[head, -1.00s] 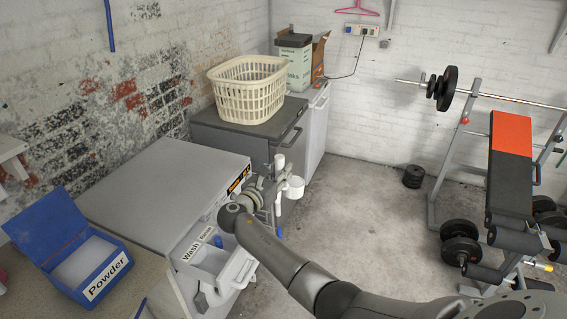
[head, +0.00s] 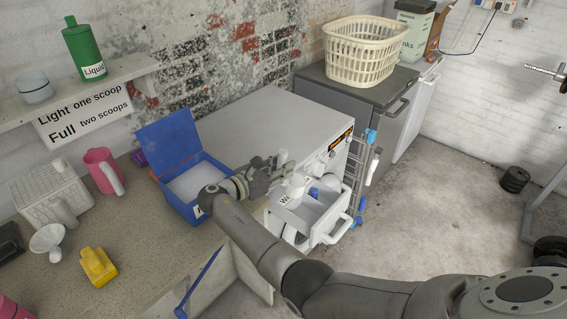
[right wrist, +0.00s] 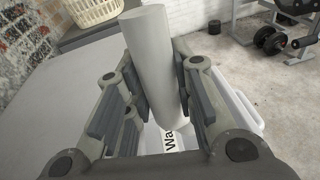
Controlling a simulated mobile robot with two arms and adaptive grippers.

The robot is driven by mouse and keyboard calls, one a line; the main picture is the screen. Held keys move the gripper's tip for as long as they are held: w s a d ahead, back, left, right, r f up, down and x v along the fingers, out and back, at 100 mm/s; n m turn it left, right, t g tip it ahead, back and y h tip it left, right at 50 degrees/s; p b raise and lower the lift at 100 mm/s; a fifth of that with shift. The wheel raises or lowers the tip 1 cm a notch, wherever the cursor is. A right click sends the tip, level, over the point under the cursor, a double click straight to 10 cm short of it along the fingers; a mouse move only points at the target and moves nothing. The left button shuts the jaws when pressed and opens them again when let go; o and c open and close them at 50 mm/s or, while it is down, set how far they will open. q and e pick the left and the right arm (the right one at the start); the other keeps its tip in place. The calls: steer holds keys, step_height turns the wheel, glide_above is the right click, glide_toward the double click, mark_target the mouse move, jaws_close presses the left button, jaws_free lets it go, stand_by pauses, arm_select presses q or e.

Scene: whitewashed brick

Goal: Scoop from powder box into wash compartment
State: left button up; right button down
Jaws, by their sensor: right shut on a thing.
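The blue powder box (head: 183,207) stands open on the counter with white powder inside. My right gripper (head: 272,170) is shut on the handle of a white scoop (head: 296,187), just right of the box. The handle (right wrist: 155,62) shows upright between the fingers in the right wrist view. The scoop's cup appears just above the inner end of the pulled-out detergent drawer (head: 328,222); whether it holds powder cannot be seen. The wash compartment's label (head: 284,199) is partly hidden by the gripper, and shows below the fingers in the right wrist view. My left gripper is not in view.
The white washer top (head: 285,115) is clear. A rack with blue ends (head: 365,170) is right of the drawer. A cream basket (head: 360,50) sits behind.

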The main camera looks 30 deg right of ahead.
mark_target(302, 180)
steer(key=d+f+y, duration=0.1)
steer(key=f, duration=0.1)
steer(key=f+m+y+b, duration=0.1)
steer(key=f, duration=0.1)
steer(key=s+d+f+y, duration=0.1)
steer(key=f, duration=0.1)
steer(key=shift+d+f+m+b, duration=0.3)
steer(key=shift+f+m+b, duration=0.05)
steer(key=shift+m+b, duration=0.05)
steer(key=shift+f, duration=0.3)
stand_by(0.4)
steer(key=shift+d+r+y+p, duration=0.25)
steer(key=shift+y+p, duration=0.15)
steer(key=shift+p, duration=0.55)
steer(key=shift+s+d+r+m+y+p, duration=0.25)
steer(key=shift+d+y+p, duration=0.25)
steer(key=shift+p, duration=1.1)
steer(key=shift+s+d+r+m+y+p, duration=0.1)
steer(key=shift+d+m+y+p, duration=0.3)
steer(key=shift+p, duration=1.2)
steer(key=shift+d+f, duration=0.1)
steer(key=shift+d, duration=0.05)
